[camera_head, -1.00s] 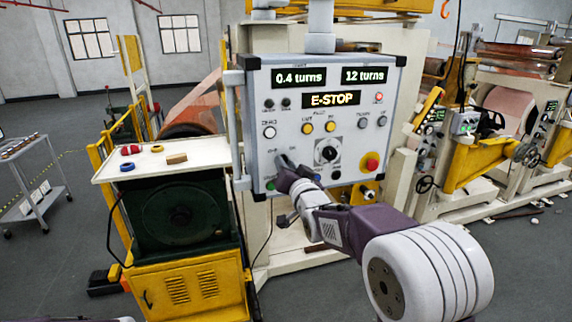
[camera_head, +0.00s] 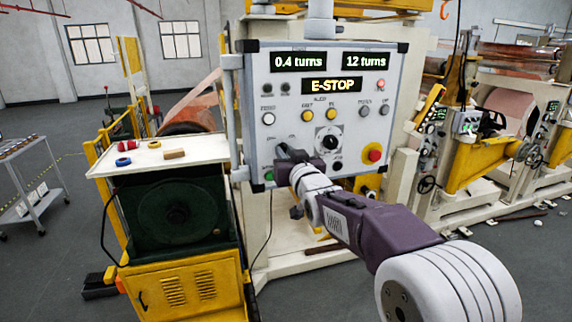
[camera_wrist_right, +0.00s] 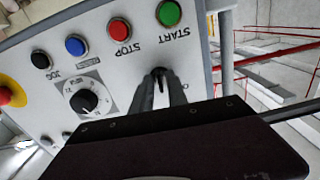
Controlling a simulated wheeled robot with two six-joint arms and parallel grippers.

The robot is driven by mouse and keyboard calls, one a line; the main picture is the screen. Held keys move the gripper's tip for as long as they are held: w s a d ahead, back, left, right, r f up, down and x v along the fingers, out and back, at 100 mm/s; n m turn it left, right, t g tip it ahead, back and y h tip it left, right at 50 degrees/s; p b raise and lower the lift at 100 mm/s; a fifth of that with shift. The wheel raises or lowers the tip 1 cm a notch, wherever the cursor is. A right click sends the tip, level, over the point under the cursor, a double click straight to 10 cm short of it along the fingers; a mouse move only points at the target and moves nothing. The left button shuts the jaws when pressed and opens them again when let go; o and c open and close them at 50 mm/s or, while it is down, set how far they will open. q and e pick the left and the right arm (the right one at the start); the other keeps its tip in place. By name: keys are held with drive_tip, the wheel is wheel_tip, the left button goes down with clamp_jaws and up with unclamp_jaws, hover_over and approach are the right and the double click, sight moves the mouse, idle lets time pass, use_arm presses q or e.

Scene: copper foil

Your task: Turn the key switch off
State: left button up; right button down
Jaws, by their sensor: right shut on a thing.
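The grey control panel (camera_head: 350,122) faces me, its displays reading 0.4 turns, 12 turns and E-STOP. My right gripper (camera_head: 283,152) is at the panel's lower left, shut on the key switch, which it mostly hides in the head view. In the right wrist view my dark fingers (camera_wrist_right: 160,88) close around the small dark key switch (camera_wrist_right: 158,72) on the panel face. The labels around it are partly covered, so I cannot tell which position it is in. My left gripper is out of view.
Near the key switch are a green START button (camera_wrist_right: 169,13), a red STOP button (camera_wrist_right: 119,30) and a black selector knob (camera_wrist_right: 84,101). A red emergency stop (camera_head: 373,153) sits lower right. A white-topped cabinet (camera_head: 145,158) with small items stands left.

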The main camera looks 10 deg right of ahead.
drive_tip(key=shift+n+b, duration=2.75)
drive_tip(key=shift+n, duration=0.55)
drive_tip(key=c, duration=1.6)
unclamp_jaws()
drive_tip(key=s+b, duration=0.1)
drive_tip(key=s, duration=0.8)
drive_tip(key=shift+d, duration=0.2)
